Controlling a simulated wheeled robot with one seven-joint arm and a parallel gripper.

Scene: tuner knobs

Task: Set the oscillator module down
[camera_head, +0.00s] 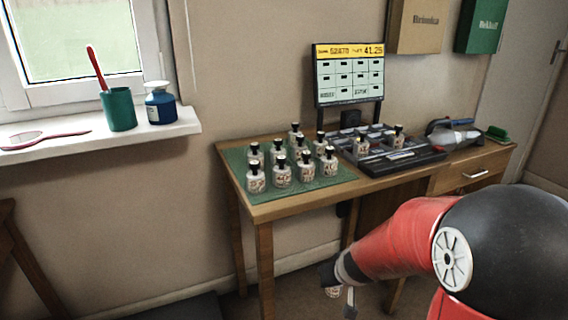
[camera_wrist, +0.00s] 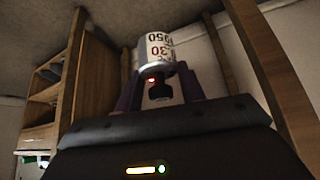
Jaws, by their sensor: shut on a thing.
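My gripper (camera_wrist: 160,88) is shut on the black knob of a white oscillator module (camera_wrist: 157,48) with printed black figures. A small red light shows by the knob. In the head view my gripper (camera_head: 338,278) is low, below and in front of the table top, and the held module is mostly hidden there. Several similar white modules with black knobs, such as one at the front left (camera_head: 256,181), stand on a green mat (camera_head: 335,181) on the table. A dark tray (camera_head: 378,166) to their right holds two modules, one at left (camera_head: 362,146) and one at right (camera_head: 397,141).
A display board (camera_head: 349,76) stands behind the tray. A clear-and-blue tool (camera_head: 452,136) and a green brush (camera_head: 497,133) lie at the table's right. Wooden table legs (camera_wrist: 275,80) flank my gripper in the wrist view. The sill (camera_head: 150,136) holds a green cup and a blue bottle.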

